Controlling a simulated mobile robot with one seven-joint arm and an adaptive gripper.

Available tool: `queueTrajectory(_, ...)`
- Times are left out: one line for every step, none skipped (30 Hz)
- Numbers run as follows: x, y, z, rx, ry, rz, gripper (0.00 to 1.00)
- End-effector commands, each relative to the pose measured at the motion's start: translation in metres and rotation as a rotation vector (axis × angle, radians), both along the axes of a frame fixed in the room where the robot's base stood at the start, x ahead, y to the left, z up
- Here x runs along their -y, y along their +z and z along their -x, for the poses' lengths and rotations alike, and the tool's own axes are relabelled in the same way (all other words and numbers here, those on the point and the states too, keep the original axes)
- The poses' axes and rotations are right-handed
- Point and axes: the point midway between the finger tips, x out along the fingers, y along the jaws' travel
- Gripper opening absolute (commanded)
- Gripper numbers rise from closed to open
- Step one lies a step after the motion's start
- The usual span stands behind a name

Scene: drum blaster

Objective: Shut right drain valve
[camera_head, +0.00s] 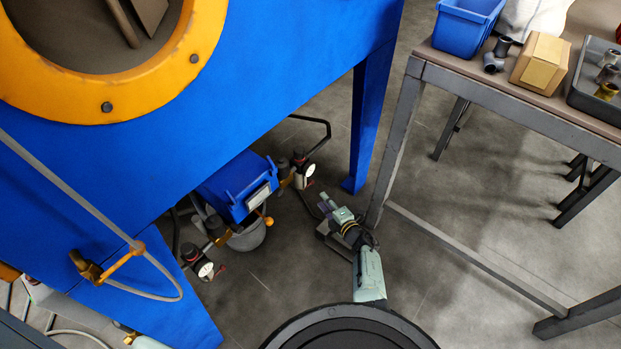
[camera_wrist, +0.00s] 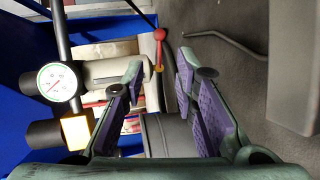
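The right drain valve (camera_head: 303,172) sits under the blue cabinet, to the right of the blue box (camera_head: 240,185). In the wrist view its red-knobbed lever (camera_wrist: 159,48) stands upright in the picture, between and just past my fingertips. A white-faced gauge (camera_wrist: 57,82) is at left, beside the pale valve body (camera_wrist: 105,73). My gripper (camera_head: 325,202) is to the lower right of the valve in the head view. In the wrist view my gripper (camera_wrist: 162,58) is open, with nothing between its purple pads. I cannot tell whether a finger touches the lever.
A second valve with a gauge (camera_head: 205,270) is left of the blue box. The blue cabinet (camera_head: 260,90) hangs over the valves, with its leg (camera_head: 366,125) nearby. A grey table (camera_head: 500,95) stands at right. A dark bent pipe (camera_wrist: 225,40) runs beyond my right finger.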

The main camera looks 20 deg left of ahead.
Motion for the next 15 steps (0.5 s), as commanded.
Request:
queueTrajectory(-0.003, -0.003, -0.001, 0.001, 0.005, 0.002, 0.27)
queueTrajectory(-0.005, -0.005, -0.003, 0.001, 0.006, 0.002, 0.27)
queueTrajectory(-0.009, -0.007, -0.006, 0.001, 0.006, 0.003, 0.27)
queueTrajectory(-0.012, -0.008, -0.009, 0.001, 0.007, 0.002, 0.27)
queueTrajectory(-0.016, -0.010, -0.012, 0.002, 0.007, 0.002, 0.27)
queueTrajectory(-0.022, -0.012, -0.017, 0.003, 0.008, 0.002, 0.27)
queueTrajectory(-0.025, -0.014, -0.021, 0.002, 0.007, 0.002, 0.27)
queueTrajectory(-0.030, -0.016, -0.025, 0.002, 0.007, 0.002, 0.27)
queueTrajectory(-0.037, -0.017, -0.030, 0.003, 0.007, 0.003, 0.27)
queueTrajectory(-0.041, -0.019, -0.034, 0.002, 0.007, 0.002, 0.27)
queueTrajectory(-0.045, -0.020, -0.038, 0.003, 0.007, 0.002, 0.27)
queueTrajectory(-0.050, -0.022, -0.043, 0.003, 0.006, 0.002, 0.27)
queueTrajectory(-0.054, -0.023, -0.046, 0.002, 0.004, 0.001, 0.27)
queueTrajectory(-0.058, -0.023, -0.050, 0.002, 0.005, 0.002, 0.27)
queueTrajectory(-0.063, -0.024, -0.053, 0.002, 0.005, 0.001, 0.27)
